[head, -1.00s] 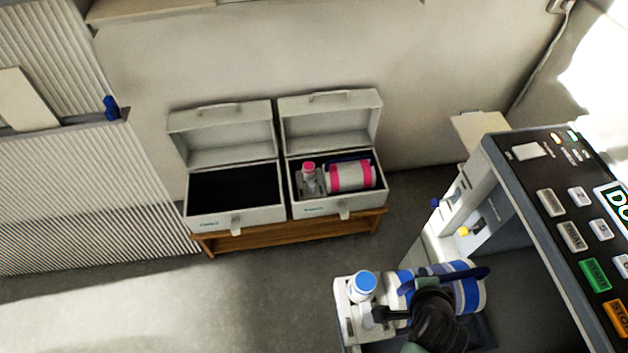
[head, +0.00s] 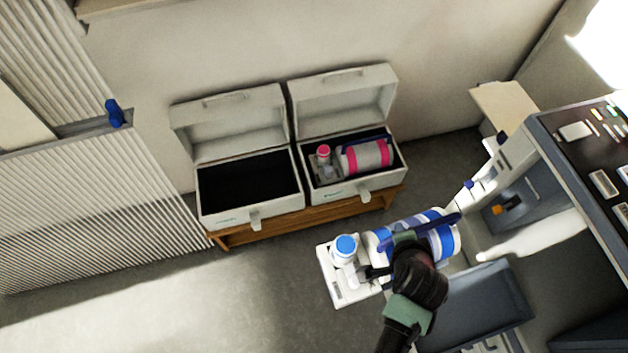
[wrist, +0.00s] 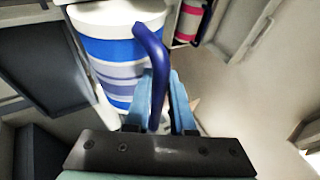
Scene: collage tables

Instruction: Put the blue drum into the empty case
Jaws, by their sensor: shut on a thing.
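The blue drum (head: 447,243) is a white cylinder with blue bands, a dark blue handle and a white base part with a blue-capped bottle (head: 344,247). My gripper (head: 400,247) is shut on its handle and holds it up in front of the machine. In the wrist view the blue handle (wrist: 150,50) runs between the light blue fingers (wrist: 160,105), with the banded drum (wrist: 115,60) behind it. The empty case (head: 207,207) is the left of two open white cases on a wooden bench; its dark inside is bare. Its lid stands open.
The right case (head: 335,195) holds a similar pink-banded drum (head: 367,156). The wooden bench (head: 270,228) is under both cases. A machine (head: 550,150) with buttons stands at the right, with a dark tray (head: 480,300) below. Floor left of the drum is clear.

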